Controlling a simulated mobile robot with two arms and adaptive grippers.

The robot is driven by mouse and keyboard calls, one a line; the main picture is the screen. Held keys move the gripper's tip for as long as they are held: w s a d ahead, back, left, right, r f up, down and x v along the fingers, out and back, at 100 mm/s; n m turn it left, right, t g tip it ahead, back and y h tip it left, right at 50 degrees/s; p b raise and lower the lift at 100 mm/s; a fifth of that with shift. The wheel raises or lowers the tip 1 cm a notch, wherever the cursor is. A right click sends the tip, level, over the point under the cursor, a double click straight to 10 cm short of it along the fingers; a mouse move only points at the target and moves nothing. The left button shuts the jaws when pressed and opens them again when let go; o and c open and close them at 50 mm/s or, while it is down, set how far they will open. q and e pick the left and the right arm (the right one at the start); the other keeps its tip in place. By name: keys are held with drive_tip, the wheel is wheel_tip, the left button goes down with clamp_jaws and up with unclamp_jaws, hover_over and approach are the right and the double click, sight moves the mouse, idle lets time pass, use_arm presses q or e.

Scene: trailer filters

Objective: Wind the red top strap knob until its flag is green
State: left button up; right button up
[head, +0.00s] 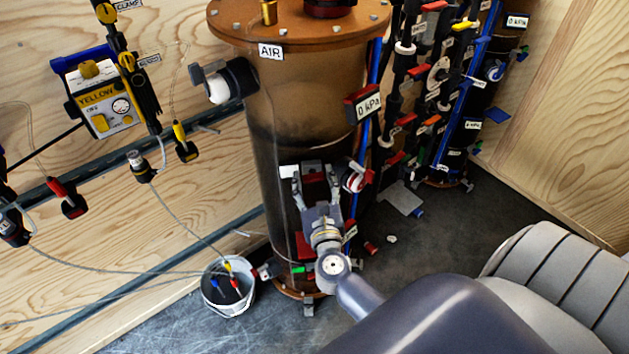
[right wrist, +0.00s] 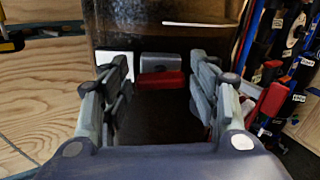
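The tall brown cylinder (head: 280,120) labelled AIR stands in the middle of the head view. My right gripper (head: 316,176) is at its front, fingers open and spread on either side of a red part (right wrist: 161,79) below a grey block (right wrist: 161,62). A gap shows between the red part and each finger in the right wrist view. I cannot tell whether this red part is the knob or its flag. A white and red round fitting (head: 355,179) sits just right of the gripper. A small green flag (head: 298,269) shows low on the cylinder. My left gripper is out of view.
A white bucket (head: 228,305) with coloured plugs stands at lower left. A rack of dark pipes with red tags (head: 433,75) stands right of the cylinder. Small loose pieces (head: 372,248) lie on the floor.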

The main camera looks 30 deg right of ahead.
drive_tip(key=c, duration=0.6)
drive_tip(key=shift+r+n+p, duration=0.1)
drive_tip(key=shift+n+p, duration=0.75)
drive_tip(key=shift+n, duration=0.25)
drive_tip(key=shift+a+n+p, duration=0.15)
drive_tip(key=shift+n+p, duration=0.75)
drive_tip(key=shift+n, duration=0.9)
drive_tip(key=o, duration=1.1)
